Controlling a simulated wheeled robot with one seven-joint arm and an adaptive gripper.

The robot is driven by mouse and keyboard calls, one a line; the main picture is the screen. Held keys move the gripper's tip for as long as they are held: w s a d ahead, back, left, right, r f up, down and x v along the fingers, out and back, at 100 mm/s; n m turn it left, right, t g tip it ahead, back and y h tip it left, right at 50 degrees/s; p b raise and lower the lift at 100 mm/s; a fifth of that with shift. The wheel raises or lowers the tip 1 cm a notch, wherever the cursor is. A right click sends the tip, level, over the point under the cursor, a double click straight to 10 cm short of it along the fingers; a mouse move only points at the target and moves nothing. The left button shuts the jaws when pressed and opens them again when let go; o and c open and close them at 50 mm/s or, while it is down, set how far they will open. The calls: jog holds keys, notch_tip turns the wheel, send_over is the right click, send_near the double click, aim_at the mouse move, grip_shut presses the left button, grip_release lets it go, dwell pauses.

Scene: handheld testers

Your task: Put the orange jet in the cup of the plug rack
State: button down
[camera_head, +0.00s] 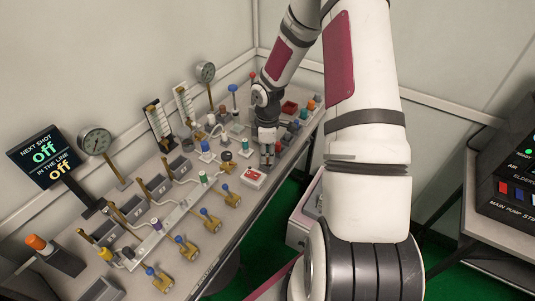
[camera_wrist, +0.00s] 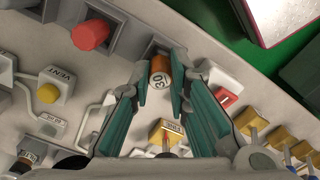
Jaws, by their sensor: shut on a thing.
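My gripper (camera_wrist: 163,90) is shut on the orange jet (camera_wrist: 160,66), a small orange and white cylinder marked "30", in the wrist view. The jet's far end is at a dark square grey cup (camera_wrist: 154,46); I cannot tell whether it is inside the cup or just above it. In the head view my gripper (camera_head: 267,150) is low over the far right part of the bench, pointing down. The jet cannot be made out there. I cannot tell for sure which holder is the plug rack.
A yellow knob (camera_wrist: 48,92) and yellow valve blocks are close by. In the head view, gauges (camera_head: 95,141), a red and white box (camera_head: 253,178) and brass valves (camera_head: 209,221) crowd the bench.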

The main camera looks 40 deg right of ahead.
jog(key=shift+f, duration=0.15)
jog(key=c, duration=1.5)
grip_release()
jog(key=shift+c, duration=0.2)
jog(key=s+a+r+m+h, duration=0.1)
jog(key=s+a+r, duration=0.15)
jog(key=r, duration=0.95)
jog(key=s+a+r+m+h, duration=0.1)
jog(key=a+r, duration=0.2)
jog(key=r, duration=0.8)
jog(key=s+a+r+m+t+y, duration=0.1)
jog(key=s+a+r+m, duration=0.3)
jog(key=s, duration=0.5)
jog(key=s+a+r+m+t+y, duration=0.1)
jog(key=s+a+r+m+t, duration=0.2)
jog(key=s+a+r, duration=0.6)
jog(key=shift+s+a+m+t+p, duration=0.3)
jog(key=shift+s+a+m+p, duration=0.1)
jog(key=shift+s+a+m, duration=0.15)
